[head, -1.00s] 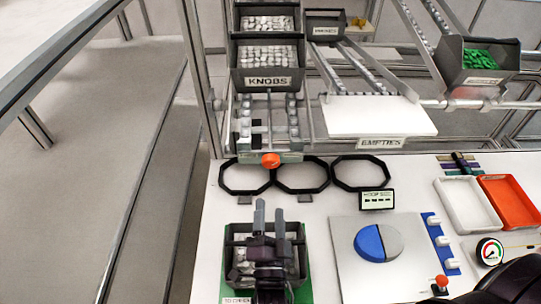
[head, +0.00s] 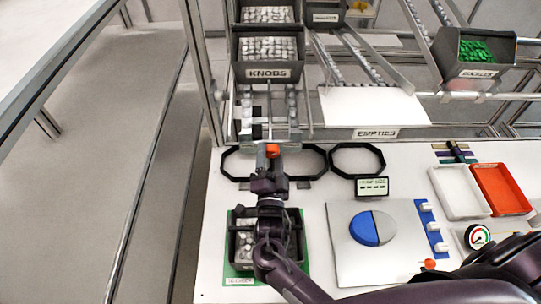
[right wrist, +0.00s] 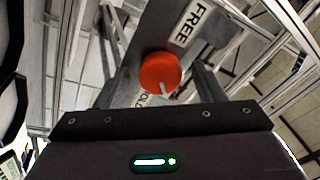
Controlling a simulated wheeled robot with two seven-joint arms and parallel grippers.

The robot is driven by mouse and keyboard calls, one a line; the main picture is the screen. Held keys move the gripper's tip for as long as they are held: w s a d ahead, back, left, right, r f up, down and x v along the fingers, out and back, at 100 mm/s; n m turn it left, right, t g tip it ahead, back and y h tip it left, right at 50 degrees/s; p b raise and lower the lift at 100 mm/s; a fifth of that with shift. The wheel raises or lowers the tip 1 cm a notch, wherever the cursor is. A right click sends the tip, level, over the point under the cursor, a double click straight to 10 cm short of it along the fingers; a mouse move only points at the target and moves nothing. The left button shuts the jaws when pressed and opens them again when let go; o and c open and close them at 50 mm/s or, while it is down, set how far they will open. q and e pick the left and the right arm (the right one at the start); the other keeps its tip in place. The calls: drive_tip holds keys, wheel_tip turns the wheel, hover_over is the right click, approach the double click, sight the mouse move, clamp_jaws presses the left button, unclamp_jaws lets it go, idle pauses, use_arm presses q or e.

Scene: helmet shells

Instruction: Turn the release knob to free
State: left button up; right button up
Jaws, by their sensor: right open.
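The orange-red release knob (head: 273,150) sits on the front of the rail under the KNOBS bin. In the right wrist view the knob (right wrist: 160,72) is round with a white pointer line, which points down and slightly right. A FREE label (right wrist: 194,22) is up and right of it. Another label below it is partly hidden, with "OL" letters showing. My right gripper (head: 271,166) is open just in front of the knob. In the right wrist view its fingers stand to either side of the knob, apart from it as far as I can tell. My left gripper is not in view.
The KNOBS bin (head: 268,73) is above the knob. Black octagonal rings (head: 358,145) lie on the white table near my right gripper. A dark bin of pale parts (head: 240,228) stands below my right arm. A grey plate with a blue-and-grey disc (head: 364,228) is to the right.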

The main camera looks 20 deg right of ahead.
drive_tip(key=c, duration=1)
drive_tip(key=shift+o, duration=0.2)
drive_tip(key=shift+n, duration=4.6)
drive_tip(key=shift+n+y+p, duration=0.3)
drive_tip(key=shift+n+p, duration=0.3)
drive_tip(key=shift+n, duration=1.6)
drive_tip(key=shift+d+n+p, duration=0.1)
drive_tip(key=shift+n+p, duration=0.5)
drive_tip(key=shift+n, duration=2.1)
